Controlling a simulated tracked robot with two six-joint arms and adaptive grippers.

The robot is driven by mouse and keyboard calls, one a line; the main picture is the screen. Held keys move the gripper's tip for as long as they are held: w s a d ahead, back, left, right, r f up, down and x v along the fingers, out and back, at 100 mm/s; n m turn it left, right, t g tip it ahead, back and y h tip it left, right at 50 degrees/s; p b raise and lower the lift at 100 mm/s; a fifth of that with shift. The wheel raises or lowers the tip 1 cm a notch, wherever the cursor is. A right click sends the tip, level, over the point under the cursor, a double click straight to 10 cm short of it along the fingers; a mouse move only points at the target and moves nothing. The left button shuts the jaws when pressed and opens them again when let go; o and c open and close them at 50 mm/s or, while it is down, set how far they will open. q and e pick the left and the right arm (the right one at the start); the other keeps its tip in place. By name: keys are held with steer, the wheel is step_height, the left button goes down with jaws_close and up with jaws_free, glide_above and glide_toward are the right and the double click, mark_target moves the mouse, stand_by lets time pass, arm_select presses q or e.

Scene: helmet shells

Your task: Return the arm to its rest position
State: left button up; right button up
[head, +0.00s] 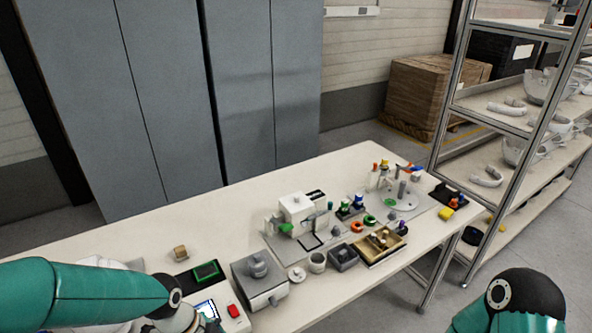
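My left arm (85,293), green with a dark joint cap, reaches in from the left edge over the near left part of the table (130,239). Its gripper does not show. My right arm (515,300), green with a black joint cap, shows only in part at the bottom right, beside the table and over the floor. Its gripper is outside the picture. Whether either gripper holds anything cannot be seen.
Near my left arm stand a grey box (260,283), a device with a red button (234,311) and a black device with a green screen (207,271). Fixtures and a wooden tray (379,245) fill the table's right half. A shelf rack (440,120) stands right. The table's back left is clear.

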arm_select(q)
steer(key=s+d+f+n+b, duration=0.1)
steer(key=s+f+n+b, duration=0.2)
steer(key=f+n, duration=0.4)
steer(key=s+d+f+n+h+b, duration=0.1)
steer(key=s+d+f+n+b, duration=0.1)
steer(key=f+n, duration=0.5)
steer(key=s+d+f+n+b, duration=0.1)
steer(key=s+f+n+b, duration=0.3)
steer(key=f, duration=1)
steer(key=s+n, duration=0.1)
steer(key=n, duration=0.1)
steer(key=shift+d+f+n+t+b, duration=0.3)
steer(key=shift+d+n+t+b, duration=0.05)
steer(key=shift+n+t+b, duration=0.05)
steer(key=shift+r, duration=0.1)
